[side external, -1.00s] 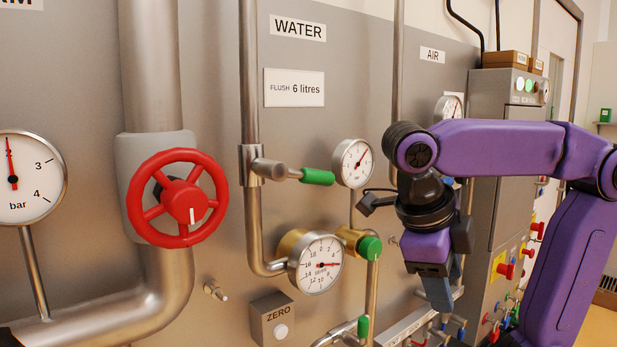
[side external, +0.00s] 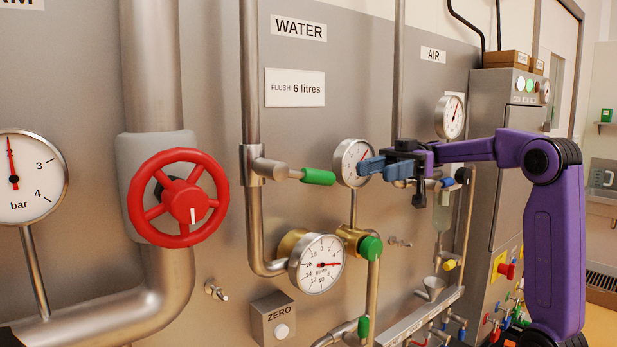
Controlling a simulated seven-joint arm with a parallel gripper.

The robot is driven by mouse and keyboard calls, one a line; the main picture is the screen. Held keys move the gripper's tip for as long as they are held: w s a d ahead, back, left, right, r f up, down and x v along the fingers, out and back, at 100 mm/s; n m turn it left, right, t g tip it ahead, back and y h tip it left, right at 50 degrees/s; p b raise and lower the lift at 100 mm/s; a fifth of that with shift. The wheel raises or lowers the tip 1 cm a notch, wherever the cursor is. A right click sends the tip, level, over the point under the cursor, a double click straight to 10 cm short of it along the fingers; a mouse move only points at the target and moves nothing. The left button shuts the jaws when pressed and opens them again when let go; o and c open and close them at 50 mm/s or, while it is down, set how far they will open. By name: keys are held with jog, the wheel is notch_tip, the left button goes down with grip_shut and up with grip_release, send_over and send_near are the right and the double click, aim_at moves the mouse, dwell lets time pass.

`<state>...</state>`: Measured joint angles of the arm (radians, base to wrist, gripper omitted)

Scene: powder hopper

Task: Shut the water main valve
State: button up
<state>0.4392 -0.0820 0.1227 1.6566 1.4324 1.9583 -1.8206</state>
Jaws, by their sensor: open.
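Under the WATER sign (side external: 298,27), a vertical steel pipe carries a lever valve (side external: 252,165). Its green-sleeved handle (side external: 318,177) points right, across the pipe. Lower on the same line are a round litre meter (side external: 318,264) and a brass valve with a green knob (side external: 370,248). My gripper (side external: 376,168) is open and empty, its blue fingers pointing left. In the picture it is just right of the green handle, with a visible gap, and it overlaps the right edge of a small gauge (side external: 353,163). I cannot tell its depth from the panel.
A large red handwheel (side external: 180,200) sits on a thick pipe at left. A ZERO button box (side external: 273,318) is below the meter. Another gauge (side external: 450,117) is under the AIR sign (side external: 433,55). A funnel (side external: 432,288) and small coloured taps are at lower right.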

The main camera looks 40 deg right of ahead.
aim_at(303, 177)
jog(key=shift+m+t+y, duration=0.3)
jog(key=shift+t, duration=0.2)
jog(key=a, duration=1.6)
jog(key=shift+w+r, duration=0.35)
grip_shut()
